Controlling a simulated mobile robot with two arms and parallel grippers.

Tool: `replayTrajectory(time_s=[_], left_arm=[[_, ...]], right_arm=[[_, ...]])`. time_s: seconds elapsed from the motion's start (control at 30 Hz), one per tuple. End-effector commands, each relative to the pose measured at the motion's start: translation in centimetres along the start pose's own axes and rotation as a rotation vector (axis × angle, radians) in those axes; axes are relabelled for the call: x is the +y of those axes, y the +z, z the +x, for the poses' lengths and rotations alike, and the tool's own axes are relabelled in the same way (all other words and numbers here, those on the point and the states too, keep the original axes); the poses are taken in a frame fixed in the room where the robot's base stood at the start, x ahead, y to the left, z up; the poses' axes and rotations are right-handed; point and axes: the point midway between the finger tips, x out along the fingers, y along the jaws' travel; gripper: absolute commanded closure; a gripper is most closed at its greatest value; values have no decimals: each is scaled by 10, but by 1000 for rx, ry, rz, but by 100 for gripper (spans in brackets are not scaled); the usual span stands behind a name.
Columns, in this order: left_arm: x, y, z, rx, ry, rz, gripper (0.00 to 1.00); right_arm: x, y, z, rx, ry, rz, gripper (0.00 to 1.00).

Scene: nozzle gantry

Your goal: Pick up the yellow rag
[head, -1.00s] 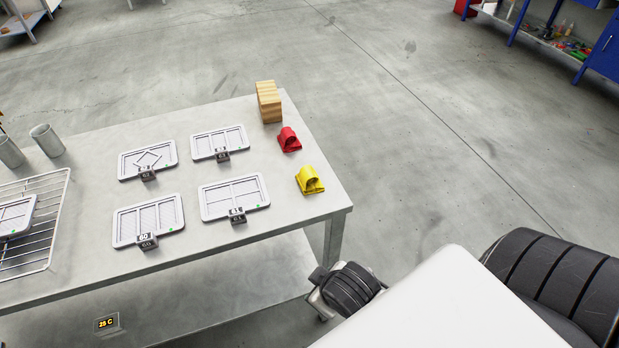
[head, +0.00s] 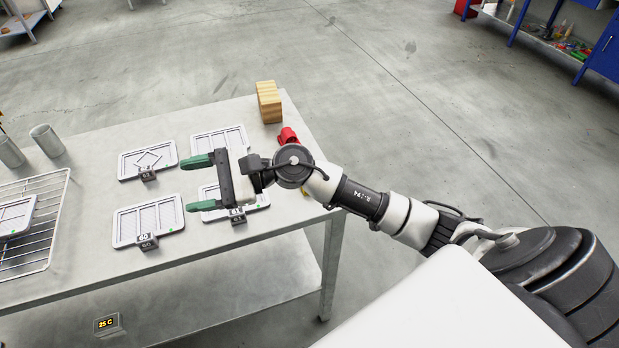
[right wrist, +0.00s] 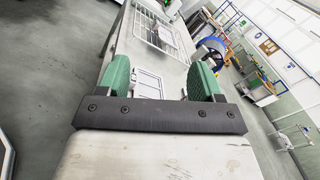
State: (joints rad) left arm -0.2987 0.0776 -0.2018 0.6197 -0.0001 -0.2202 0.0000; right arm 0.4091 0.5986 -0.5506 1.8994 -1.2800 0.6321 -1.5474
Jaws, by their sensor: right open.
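The yellow rag (head: 305,193) lies near the right edge of the grey table in the head view. My right arm covers nearly all of it, and only a sliver of yellow shows. The red rag (head: 288,136) lies just behind it, partly covered by my wrist. My right gripper (head: 197,183) is open and empty above the table, left of both rags, its green fingers pointing left over the trays. The right wrist view shows the same open gripper (right wrist: 160,78), with neither rag visible there. My left gripper is not in view.
Several grey trays with number tags, such as this one (head: 147,222), lie on the table (head: 90,180). A wooden block (head: 268,102) stands at the far right corner. A wire rack (head: 50,235) and metal cups (head: 47,140) are at the left.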

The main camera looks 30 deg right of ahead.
Motion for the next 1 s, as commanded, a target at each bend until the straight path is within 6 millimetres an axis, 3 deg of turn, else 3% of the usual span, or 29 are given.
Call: replayTrajectory(time_s=[0.03, 0.17, 0.3, 0.5, 0.6, 0.73, 1.0], left_arm=[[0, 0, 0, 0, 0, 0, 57], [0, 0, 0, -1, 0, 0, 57], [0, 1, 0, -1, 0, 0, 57], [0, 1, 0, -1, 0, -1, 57], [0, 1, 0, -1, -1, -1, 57], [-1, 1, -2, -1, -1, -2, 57], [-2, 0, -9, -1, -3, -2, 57]], right_arm=[[-2, -13, -5, 82, 119, -165, 34], [-7, -57, -40, 297, 477, -548, 34], [-33, -93, -106, 508, 874, -815, 34], [-73, -103, -195, 692, 1300, -911, 34], [-82, -101, -220, 730, 1411, -903, 34], [-82, -106, -232, 742, 1470, -890, 34], [-61, -140, -231, 740, 1470, -891, 34]])
